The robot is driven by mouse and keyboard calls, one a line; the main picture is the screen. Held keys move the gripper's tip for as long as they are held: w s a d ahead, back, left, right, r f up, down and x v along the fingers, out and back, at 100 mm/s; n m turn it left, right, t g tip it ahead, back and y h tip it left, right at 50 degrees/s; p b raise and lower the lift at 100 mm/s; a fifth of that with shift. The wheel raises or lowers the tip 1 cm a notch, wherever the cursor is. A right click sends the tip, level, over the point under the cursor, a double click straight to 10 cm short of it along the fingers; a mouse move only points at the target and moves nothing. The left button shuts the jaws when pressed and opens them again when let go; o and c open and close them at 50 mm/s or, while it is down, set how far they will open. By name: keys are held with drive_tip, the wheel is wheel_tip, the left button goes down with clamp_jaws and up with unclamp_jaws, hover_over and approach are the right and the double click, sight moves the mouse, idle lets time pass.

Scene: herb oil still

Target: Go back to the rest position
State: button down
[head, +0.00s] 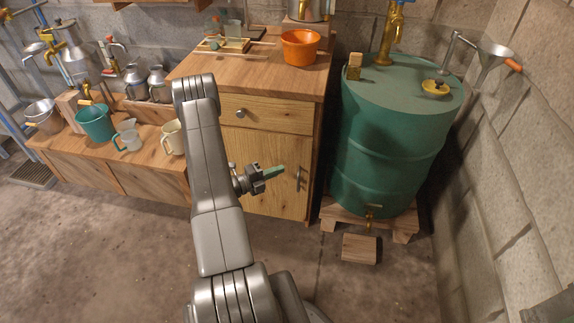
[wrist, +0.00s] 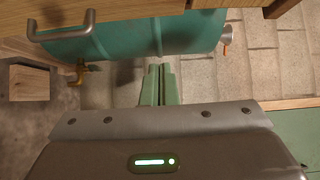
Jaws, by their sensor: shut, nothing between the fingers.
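My gripper (head: 277,171) is in front of the wooden cabinet (head: 258,190), left of the door's metal handle in the head view. Its pale green fingers also show in the wrist view (wrist: 160,72), pressed together with nothing between them. My arm is raised and bent in the middle of the head view, and it hides part of the cabinet and the low bench. In the wrist view a metal handle (wrist: 62,32) and a wooden edge lie at the top left, beyond the fingertips.
A green barrel (head: 385,150) stands on a wooden stand to the right, with a wooden block (head: 360,248) on the floor before it. An orange pot (head: 300,48) sits on the cabinet top. A low bench (head: 160,175) holds mugs and a teal bucket (head: 95,123). The front floor is clear.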

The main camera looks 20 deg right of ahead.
drive_tip(key=shift+s+a, duration=0.15)
drive_tip(key=shift+a, duration=0.35)
approach(310, 149)
drive_tip(key=s+d, duration=0.2)
drive_tip(key=d, duration=0.2)
drive_tip(key=shift+w+d+b, duration=0.2)
drive_tip(key=shift+w+d, duration=0.25)
drive_tip(key=shift+w, duration=0.25)
drive_tip(key=shift+w+d+b, duration=0.15)
drive_tip(key=shift+w+d, duration=0.3)
drive_tip(key=shift+w, duration=0.25)
